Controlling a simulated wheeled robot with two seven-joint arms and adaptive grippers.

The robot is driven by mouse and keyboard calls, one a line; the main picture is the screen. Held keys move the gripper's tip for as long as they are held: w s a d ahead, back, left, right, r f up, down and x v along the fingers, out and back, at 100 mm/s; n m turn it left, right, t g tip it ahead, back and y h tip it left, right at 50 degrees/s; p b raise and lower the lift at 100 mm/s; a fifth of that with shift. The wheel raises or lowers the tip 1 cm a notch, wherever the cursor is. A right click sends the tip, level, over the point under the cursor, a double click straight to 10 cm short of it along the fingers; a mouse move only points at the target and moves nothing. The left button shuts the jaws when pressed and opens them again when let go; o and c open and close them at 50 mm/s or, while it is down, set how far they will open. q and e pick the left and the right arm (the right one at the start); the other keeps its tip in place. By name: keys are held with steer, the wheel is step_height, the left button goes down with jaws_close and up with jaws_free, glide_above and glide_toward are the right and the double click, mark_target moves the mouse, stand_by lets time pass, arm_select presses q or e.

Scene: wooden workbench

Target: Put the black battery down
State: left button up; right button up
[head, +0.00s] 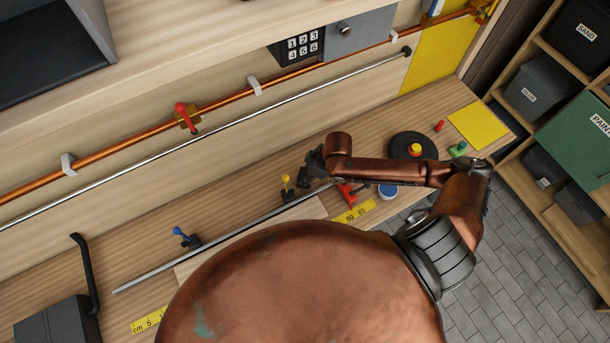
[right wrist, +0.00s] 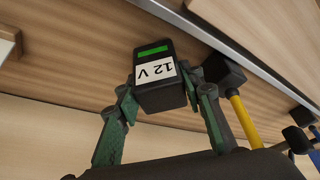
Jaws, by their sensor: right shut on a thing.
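The black battery (right wrist: 160,92) has a white "12 V" label and a green stripe. In the right wrist view it sits between the two green-grey fingers of my right gripper (right wrist: 158,88), which is shut on it. In the head view my right gripper (head: 316,163) is over the back part of the workbench (head: 225,215), left of the red clamp (head: 345,193). I cannot make out the battery there. Whether the battery touches the wood cannot be told. My left gripper is not in view.
A yellow-handled clamp (head: 286,182) stands close by the gripper, by a long metal rod (head: 215,240). A blue-handled clamp (head: 180,233) is farther left. A black disc (head: 400,144) and a yellow square (head: 478,124) lie to the right.

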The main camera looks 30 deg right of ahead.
steer(key=o, duration=1.3)
steer(key=shift+o, duration=0.2)
